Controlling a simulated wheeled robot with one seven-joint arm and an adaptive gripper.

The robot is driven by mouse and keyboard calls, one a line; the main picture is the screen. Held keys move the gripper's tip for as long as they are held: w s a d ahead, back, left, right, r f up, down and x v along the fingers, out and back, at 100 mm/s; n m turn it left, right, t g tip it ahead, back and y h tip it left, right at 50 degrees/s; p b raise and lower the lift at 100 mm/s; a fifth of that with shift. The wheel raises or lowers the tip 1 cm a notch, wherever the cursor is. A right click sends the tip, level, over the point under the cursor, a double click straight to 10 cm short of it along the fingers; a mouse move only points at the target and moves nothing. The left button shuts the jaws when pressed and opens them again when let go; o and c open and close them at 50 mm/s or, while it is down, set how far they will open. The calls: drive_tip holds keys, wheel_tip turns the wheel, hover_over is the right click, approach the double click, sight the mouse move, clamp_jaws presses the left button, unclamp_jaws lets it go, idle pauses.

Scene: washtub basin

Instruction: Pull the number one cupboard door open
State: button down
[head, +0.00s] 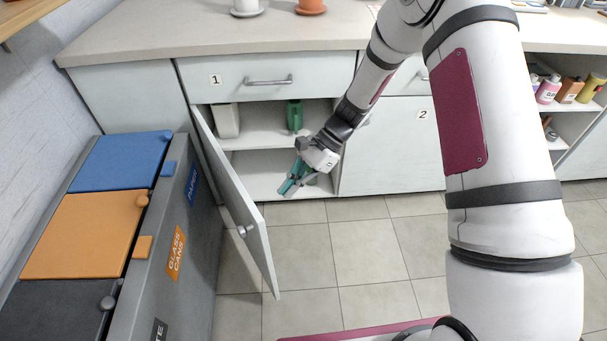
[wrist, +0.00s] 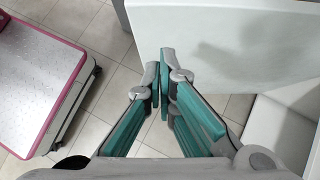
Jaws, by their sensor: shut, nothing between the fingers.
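The number one cupboard door (head: 233,196) stands wide open under the drawer marked 1 (head: 268,78), hinged at its left and swung out towards me. Its round knob (head: 244,230) is on the outer face near the free edge. My gripper (head: 286,190) is in front of the open cupboard, to the right of the door, on its inner side. In the wrist view my gripper (wrist: 165,60) has its fingertips together with nothing between them. The pale door panel (wrist: 235,42) lies beyond the fingers there; I cannot tell whether they touch it.
The cupboard shelf (head: 265,136) holds a white container (head: 226,120) and a green item (head: 294,115). Recycling bins (head: 90,235) stand close to the door's left. The tiled floor (head: 370,255) right of the door is clear. Cupboard 2 (head: 393,150) is shut.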

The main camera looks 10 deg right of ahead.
drive_tip(key=a, duration=0.1)
drive_tip(key=s+a, duration=0.1)
drive_tip(key=a, duration=0.1)
drive_tip(key=s+a+f, duration=0.1)
drive_tip(key=a, duration=0.1)
drive_tip(key=shift+s+f, duration=0.1)
drive_tip(key=shift+s, duration=0.05)
drive_tip(key=m, duration=0.1)
hover_over(240, 234)
drive_tip(key=shift+a+t, duration=0.35)
drive_tip(key=shift+t, duration=0.05)
drive_tip(key=shift+d, duration=0.1)
drive_tip(key=shift+d+p, duration=0.3)
drive_tip(key=w+d+r+p, duration=0.1)
drive_tip(key=d+r+p, duration=0.1)
drive_tip(key=d+r, duration=0.5)
drive_tip(key=d, duration=0.3)
drive_tip(key=shift+w, duration=0.15)
